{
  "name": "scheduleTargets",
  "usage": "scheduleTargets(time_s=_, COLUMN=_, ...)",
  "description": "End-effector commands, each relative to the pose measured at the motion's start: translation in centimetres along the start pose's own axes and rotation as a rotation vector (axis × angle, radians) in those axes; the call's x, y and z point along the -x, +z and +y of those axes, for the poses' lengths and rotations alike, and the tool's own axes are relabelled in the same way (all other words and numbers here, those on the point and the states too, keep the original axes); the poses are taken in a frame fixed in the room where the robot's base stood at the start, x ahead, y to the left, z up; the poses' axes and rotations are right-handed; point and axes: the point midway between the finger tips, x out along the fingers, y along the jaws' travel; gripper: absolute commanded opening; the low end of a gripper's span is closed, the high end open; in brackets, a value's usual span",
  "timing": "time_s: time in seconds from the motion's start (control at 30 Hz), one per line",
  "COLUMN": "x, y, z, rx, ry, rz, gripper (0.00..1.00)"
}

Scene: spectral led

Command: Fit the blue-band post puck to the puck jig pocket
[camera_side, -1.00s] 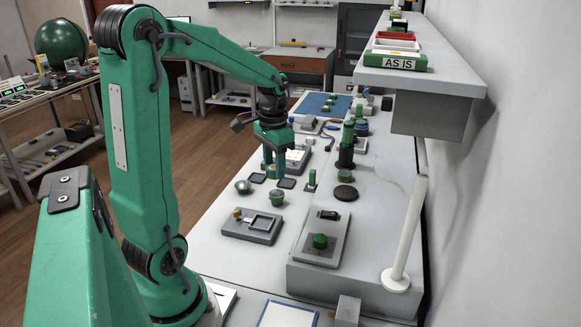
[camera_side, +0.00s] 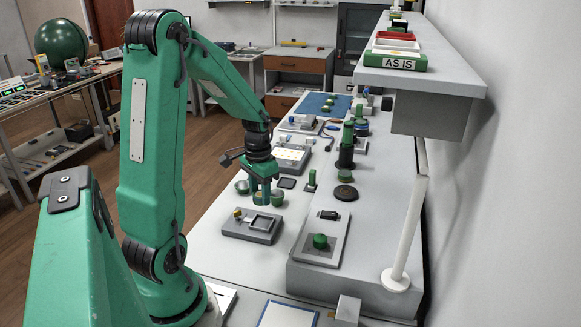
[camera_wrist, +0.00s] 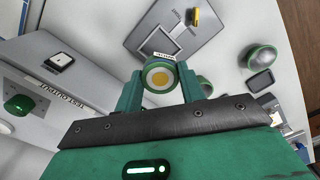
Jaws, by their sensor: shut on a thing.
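My gripper (camera_side: 262,197) is shut on a puck. In the wrist view the puck (camera_wrist: 159,77) sits between the fingertips of my gripper (camera_wrist: 158,88), showing a round face with a yellow centre, a white ring and a green rim. A small white label shows at its far side. The puck jig (camera_side: 235,231) is a grey block with a rectangular recess and a yellow knob. It also shows in the wrist view (camera_wrist: 143,40). The puck is held above the bench at the jig's far edge, apart from the recess; exact height is unclear.
A dark square pad (camera_side: 287,183) lies behind. The test unit with a green knob (camera_side: 320,241) sits on a raised ledge at right.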

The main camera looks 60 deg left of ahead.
Motion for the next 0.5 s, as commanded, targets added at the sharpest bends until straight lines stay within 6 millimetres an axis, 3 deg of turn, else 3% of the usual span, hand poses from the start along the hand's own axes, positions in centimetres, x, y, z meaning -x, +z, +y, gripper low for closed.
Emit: scheduleTargets(time_s=0.5, x=-0.43, y=0.04, z=0.01, rx=0.0, ry=0.001, rz=-0.001, gripper=0.15)
